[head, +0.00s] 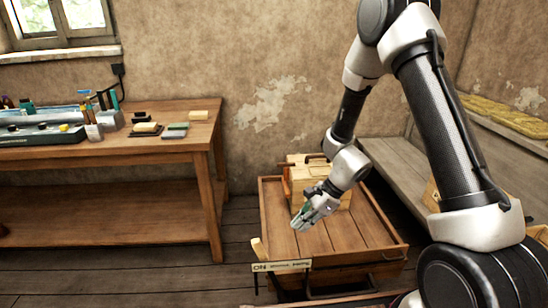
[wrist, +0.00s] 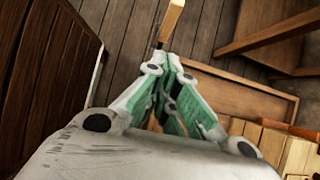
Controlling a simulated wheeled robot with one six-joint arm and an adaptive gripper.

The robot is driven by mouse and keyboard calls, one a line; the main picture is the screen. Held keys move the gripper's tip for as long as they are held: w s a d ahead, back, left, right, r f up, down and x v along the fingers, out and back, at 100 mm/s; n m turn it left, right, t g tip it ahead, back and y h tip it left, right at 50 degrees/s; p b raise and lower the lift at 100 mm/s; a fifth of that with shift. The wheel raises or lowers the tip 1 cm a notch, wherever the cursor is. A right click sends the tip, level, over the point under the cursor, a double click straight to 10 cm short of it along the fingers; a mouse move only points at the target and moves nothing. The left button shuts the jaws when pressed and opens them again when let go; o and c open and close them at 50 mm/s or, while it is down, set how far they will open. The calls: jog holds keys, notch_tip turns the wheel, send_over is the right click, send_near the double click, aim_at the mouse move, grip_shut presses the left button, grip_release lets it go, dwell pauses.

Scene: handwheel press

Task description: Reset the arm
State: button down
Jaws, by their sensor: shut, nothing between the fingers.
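My arm reaches in from the right of the head view and bends down over a low wooden cart. My gripper (head: 301,222) hangs above the cart's plank top and points down to the left. Its green-lined fingers are closed together with nothing between them. The wrist view also shows the gripper (wrist: 172,58) shut. A light wooden box (head: 298,172) stands on the cart behind the wrist, partly hidden by it. The box shows at the lower right of the wrist view (wrist: 295,152).
A workbench (head: 165,108) with several small blocks and tools stands at left. A low shelf (head: 385,165) runs along the right wall. Floor between bench and cart is clear.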

jog(key=s+d+r+n+g+h, duration=0.1)
jog(key=s+d+r+n+g, duration=0.2)
jog(key=s+d+r+n, duration=0.35)
jog(key=s+d+r+n+t+h, duration=0.2)
jog(key=s+d+r+n, duration=0.1)
jog(key=r, duration=0.6)
jog(key=s+d+r+n+t+h, duration=0.1)
jog(key=s+d+r+n, duration=0.3)
jog(key=r, duration=0.5)
jog(key=s+d+r+n+t+h, duration=0.2)
jog(key=s+d+r+n+t, duration=0.2)
jog(key=s+d+r, duration=0.2)
jog(key=shift+s+d+r+h, duration=0.3)
jog(key=shift+d+r, duration=0.9)
jog(key=shift+r, duration=0.2)
